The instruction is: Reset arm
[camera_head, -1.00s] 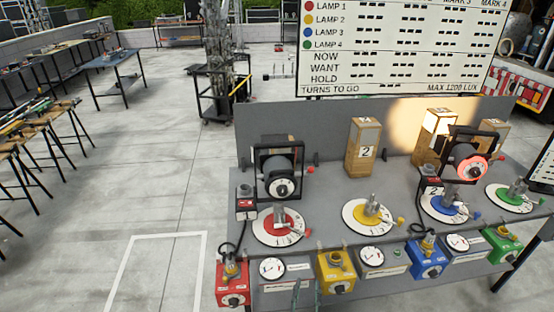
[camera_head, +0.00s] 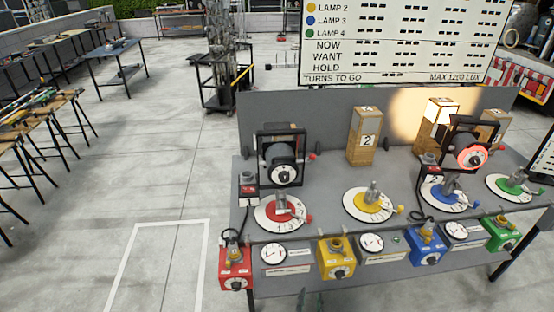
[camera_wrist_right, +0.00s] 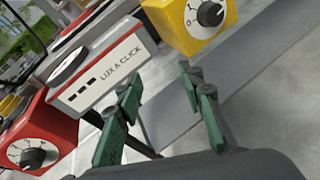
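A yellow control box (camera_wrist_right: 203,15) and a white meter box (camera_wrist_right: 105,75) lie beyond the fingertips, and a red control box (camera_wrist_right: 38,140) is at the left. No contact with them shows. My left gripper is in neither current view.
The grey bench (camera_head: 330,200) carries red (camera_head: 283,211), yellow (camera_head: 371,204), blue (camera_head: 444,194) and green (camera_head: 515,186) dials. Two lamps (camera_head: 280,160) (camera_head: 467,150) stand behind the red and blue dials. Open floor (camera_head: 160,180) lies left of the bench.

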